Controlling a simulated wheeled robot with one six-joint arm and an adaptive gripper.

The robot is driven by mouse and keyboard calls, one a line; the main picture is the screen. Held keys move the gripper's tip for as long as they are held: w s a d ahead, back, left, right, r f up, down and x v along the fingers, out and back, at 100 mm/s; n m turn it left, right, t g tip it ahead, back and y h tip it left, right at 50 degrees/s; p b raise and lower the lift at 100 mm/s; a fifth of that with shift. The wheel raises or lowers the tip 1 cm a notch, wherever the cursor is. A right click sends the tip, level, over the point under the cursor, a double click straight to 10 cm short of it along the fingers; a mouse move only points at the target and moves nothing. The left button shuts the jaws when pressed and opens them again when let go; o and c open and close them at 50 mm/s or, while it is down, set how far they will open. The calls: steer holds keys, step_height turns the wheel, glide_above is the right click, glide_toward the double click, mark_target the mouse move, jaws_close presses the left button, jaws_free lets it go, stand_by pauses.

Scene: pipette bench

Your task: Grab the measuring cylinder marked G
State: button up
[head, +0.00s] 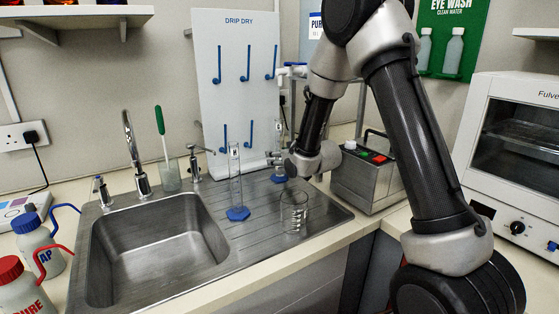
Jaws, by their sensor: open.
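Two clear measuring cylinders with blue hexagonal bases stand upright on the ribbed steel drainer. The nearer cylinder (236,185) is left of my gripper. The farther cylinder (279,177) stands behind it to the right, and my gripper partly hides its middle. No letter G is legible on either one. My gripper (274,158) is open, at mid height beside the farther cylinder; its fingers are small and partly hidden by the wrist. I cannot tell whether the cylinder is between the fingers.
A glass beaker (293,212) stands on the drainer in front. The sink basin (155,250) and taps (135,150) are left. A white drip-dry board (235,80) with blue pegs rises behind. A metal bath (366,180) and oven (510,150) are right.

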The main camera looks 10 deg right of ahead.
jaws_close()
steer(key=shift+r, duration=0.15)
